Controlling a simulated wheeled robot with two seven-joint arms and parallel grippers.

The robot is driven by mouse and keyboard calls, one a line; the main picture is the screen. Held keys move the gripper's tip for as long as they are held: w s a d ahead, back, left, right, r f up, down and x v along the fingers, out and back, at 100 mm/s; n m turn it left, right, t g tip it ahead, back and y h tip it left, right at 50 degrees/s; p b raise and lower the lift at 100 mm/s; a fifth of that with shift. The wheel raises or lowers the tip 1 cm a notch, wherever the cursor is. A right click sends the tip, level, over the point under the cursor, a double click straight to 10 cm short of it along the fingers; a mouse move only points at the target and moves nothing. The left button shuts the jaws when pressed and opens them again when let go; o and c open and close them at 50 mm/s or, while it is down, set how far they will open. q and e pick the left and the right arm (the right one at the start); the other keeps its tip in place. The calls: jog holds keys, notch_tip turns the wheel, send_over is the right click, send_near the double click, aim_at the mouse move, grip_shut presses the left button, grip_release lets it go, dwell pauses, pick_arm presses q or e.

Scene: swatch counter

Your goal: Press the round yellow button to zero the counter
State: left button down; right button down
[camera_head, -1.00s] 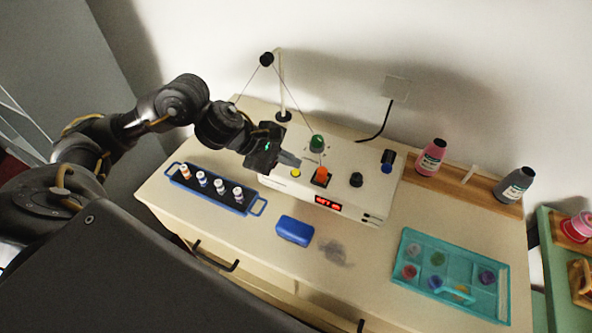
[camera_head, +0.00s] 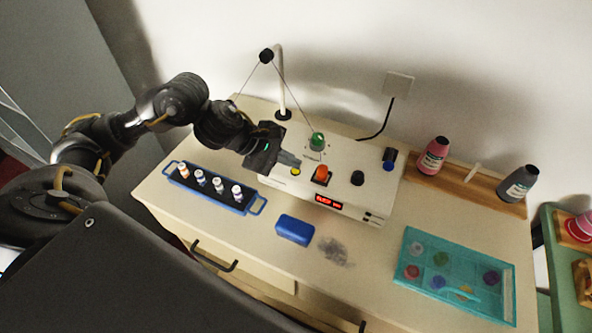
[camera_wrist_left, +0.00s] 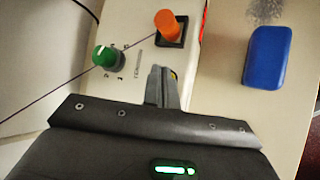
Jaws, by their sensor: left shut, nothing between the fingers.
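The round yellow button (camera_head: 296,171) sits on the top of the white counter box (camera_head: 335,190), near its left end. My left gripper (camera_head: 298,163) is shut and empty, its fingertips right at the button, over its far side. In the left wrist view, the closed fingers (camera_wrist_left: 162,86) cover most of the button, and only a yellow sliver (camera_wrist_left: 174,75) shows beside them. I cannot tell whether they touch it. The red display (camera_head: 328,202) on the box's front is lit with text that looks like letters and dashes. My right gripper is out of view.
An orange switch (camera_head: 321,174), a green knob (camera_head: 317,140) and a black knob (camera_head: 357,178) stand close by on the box. A blue vial rack (camera_head: 250,211), a blue block (camera_head: 294,230) and a teal tray (camera_head: 410,243) lie in front. A thin post (camera_head: 281,80) with cords rises behind.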

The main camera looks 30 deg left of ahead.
pick_arm(q)
jog(key=shift+f+b, duration=0.4)
jog(key=shift+b, duration=0.15)
dwell(0.7)
jog(key=shift+r, duration=0.15)
jog(key=shift+r+p, duration=0.35)
jog(key=shift+r, duration=0.3)
jog(key=shift+r+p, duration=1.6)
jog(key=shift+r, duration=0.95)
